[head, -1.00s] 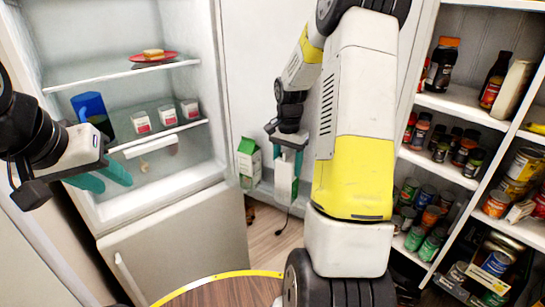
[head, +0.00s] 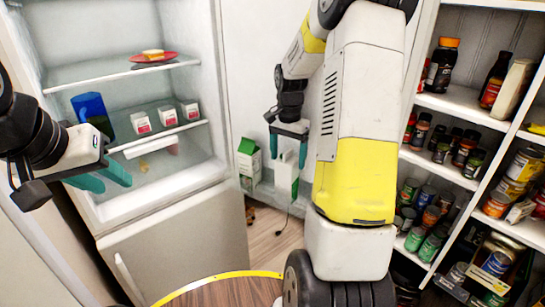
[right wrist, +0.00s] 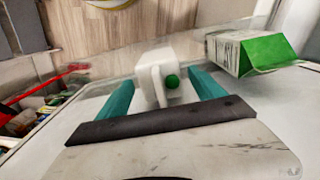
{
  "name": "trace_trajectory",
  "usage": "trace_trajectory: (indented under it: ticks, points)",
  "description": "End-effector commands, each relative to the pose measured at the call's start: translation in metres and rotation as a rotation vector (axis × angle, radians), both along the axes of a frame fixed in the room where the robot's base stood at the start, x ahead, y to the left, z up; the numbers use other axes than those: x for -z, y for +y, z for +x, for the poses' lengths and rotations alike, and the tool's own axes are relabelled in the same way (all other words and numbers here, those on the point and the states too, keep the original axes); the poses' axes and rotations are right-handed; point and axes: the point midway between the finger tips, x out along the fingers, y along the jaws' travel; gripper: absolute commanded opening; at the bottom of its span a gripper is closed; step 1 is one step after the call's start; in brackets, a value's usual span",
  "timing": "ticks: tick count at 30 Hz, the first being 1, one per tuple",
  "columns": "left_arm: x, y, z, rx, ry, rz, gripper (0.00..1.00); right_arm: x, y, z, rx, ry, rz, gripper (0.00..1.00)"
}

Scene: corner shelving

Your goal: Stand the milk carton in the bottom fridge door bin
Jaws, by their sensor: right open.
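The white milk carton (head: 287,172) with a green cap and some green on its side stands upright in the bottom fridge door bin (head: 264,188). It also shows in the right wrist view (right wrist: 150,68), with its cap facing the camera. My right gripper (head: 289,150) is open just above the carton. Its teal fingers are apart on either side of the carton's top in the right wrist view (right wrist: 163,84); I cannot tell whether they touch it. My left gripper (head: 106,179) is open and empty in front of the fridge.
A green-topped carton (head: 249,160) stands beside the milk in the door bin. Fridge shelves hold a red plate (head: 153,57), a blue pitcher (head: 90,112) and small white-and-red cartons (head: 141,123). Pantry shelves (head: 450,105) with jars and cans stand at right. A round table (head: 215,292) is in front.

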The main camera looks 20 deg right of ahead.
Motion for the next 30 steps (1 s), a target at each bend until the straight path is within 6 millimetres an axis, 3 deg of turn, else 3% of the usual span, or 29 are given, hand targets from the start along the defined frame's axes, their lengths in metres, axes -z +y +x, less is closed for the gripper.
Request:
trace_trajectory:
  ticks: [3, 9, 16, 19, 23, 30]
  points:
    - [0.0, 0.0, 0.0, 0.0, 0.0, 0.0, 0.36, -0.029, 0.0, 0.001, -0.001, -0.006, -0.002, 0.78]
    - [0.0, 0.0, 0.0, 0.0, 0.0, 0.0, 0.36, -0.066, 0.0, 0.001, -0.001, -0.004, 0.0, 0.78]
    - [0.0, 0.0, 0.0, 0.0, 0.0, 0.0, 0.36, -0.088, 0.002, -0.002, -0.01, -0.007, -0.001, 0.78]
    - [0.0, 0.0, 0.0, 0.0, 0.0, 0.0, 0.36, -0.103, 0.01, -0.012, -0.055, -0.037, 0.001, 0.78]
    - [0.0, 0.0, 0.0, 0.0, 0.0, 0.0, 0.36, -0.134, 0.035, -0.044, -0.197, -0.127, 0.003, 0.78]
    - [0.0, 0.0, 0.0, 0.0, 0.0, 0.0, 0.36, -0.174, 0.087, -0.131, -0.535, -0.345, -0.01, 0.78]
